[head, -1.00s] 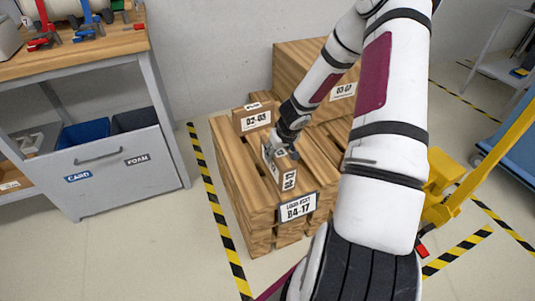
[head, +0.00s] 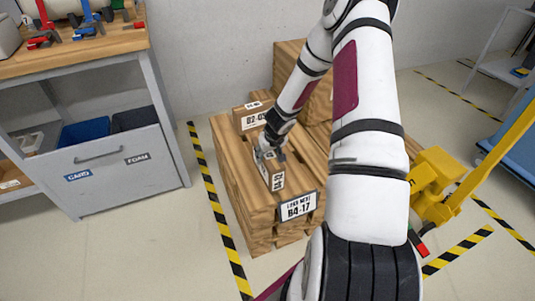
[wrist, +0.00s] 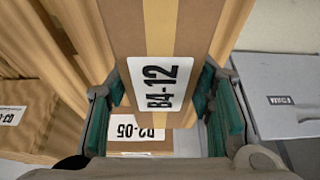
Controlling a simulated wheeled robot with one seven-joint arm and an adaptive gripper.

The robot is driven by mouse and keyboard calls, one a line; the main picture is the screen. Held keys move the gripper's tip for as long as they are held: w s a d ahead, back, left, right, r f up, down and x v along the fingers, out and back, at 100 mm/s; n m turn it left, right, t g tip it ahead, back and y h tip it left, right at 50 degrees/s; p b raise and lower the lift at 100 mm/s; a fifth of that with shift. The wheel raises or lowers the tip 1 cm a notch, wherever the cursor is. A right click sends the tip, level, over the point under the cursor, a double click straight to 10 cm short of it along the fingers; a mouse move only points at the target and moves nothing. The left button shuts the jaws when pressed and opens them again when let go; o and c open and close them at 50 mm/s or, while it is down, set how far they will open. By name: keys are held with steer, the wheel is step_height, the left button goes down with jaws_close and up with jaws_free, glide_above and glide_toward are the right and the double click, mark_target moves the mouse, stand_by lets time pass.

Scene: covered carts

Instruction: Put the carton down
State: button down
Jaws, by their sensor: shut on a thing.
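The carton (head: 267,168) is a small brown box with a tape strip and a white label. In the wrist view the carton (wrist: 200,25) fills the top middle, and its label reads B4-12. My gripper (head: 269,150) is shut on it from above, with teal finger pads on both sides in the wrist view (wrist: 162,84). The carton is over the top of the wooden slatted stack (head: 234,170), near its front. I cannot tell whether its underside touches the slats. The gripper hides part of its top.
Another carton (head: 250,117) sits behind on the stack, close to the held one. A larger box (head: 289,58) stands at the back, partly behind my arm. A sign (head: 298,206) is on the stack's front corner. A workbench (head: 120,165) stands left, a yellow pallet jack (head: 434,178) right.

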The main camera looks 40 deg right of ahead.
steer(key=c, duration=0.8)
jaws_free()
steer(key=shift+f, duration=0.1)
steer(key=shift+o, duration=0.2)
